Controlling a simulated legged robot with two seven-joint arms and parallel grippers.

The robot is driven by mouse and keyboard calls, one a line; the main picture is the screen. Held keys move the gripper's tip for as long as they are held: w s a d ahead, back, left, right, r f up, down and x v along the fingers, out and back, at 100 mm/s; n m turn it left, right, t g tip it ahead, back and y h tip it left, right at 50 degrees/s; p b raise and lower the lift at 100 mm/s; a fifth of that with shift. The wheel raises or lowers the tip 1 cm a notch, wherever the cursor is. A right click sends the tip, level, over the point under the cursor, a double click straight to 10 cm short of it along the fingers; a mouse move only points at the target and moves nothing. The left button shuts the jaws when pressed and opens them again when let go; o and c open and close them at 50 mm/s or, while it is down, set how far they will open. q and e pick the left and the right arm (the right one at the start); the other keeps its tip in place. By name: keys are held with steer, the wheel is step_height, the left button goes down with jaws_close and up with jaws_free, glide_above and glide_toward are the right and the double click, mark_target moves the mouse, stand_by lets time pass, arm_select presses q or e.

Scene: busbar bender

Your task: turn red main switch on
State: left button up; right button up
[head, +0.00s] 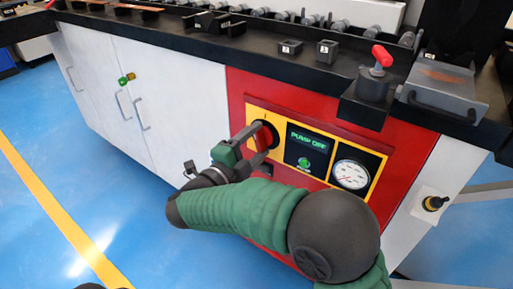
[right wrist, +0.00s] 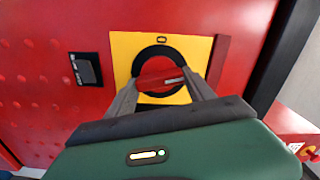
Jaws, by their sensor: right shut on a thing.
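The red main switch (head: 266,137) sits on a yellow plate at the left end of the control panel on the red cabinet front. In the right wrist view, its red handle (right wrist: 158,79) lies roughly crosswise inside a black ring, with a pale mark near its right end and a "0" above the ring. My right gripper (head: 260,136) is shut on the handle, one finger at each end, also in the right wrist view (right wrist: 160,84). The fingers partly cover the handle and ring. My left gripper is not in view.
The panel's display (head: 306,139) reads "PUMP OFF", with a green button (head: 304,162) below and a round gauge (head: 351,174) at right. A black worktop (head: 190,32) overhangs the panel.

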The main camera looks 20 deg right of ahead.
steer(key=shift+s+a+f+m+b, duration=0.1)
steer(key=shift+f+m+b, duration=0.1)
steer(key=shift+m+b, duration=0.45)
steer(key=shift+s+f+m+b, duration=0.1)
steer(key=shift+f+m+b, duration=0.1)
steer(key=shift+m+b, duration=0.45)
steer(key=shift+m, duration=0.3)
steer(key=o, duration=1.2)
steer(key=shift+o, duration=0.9)
steer(key=shift+w+r, duration=0.1)
steer(key=shift+r, duration=0.1)
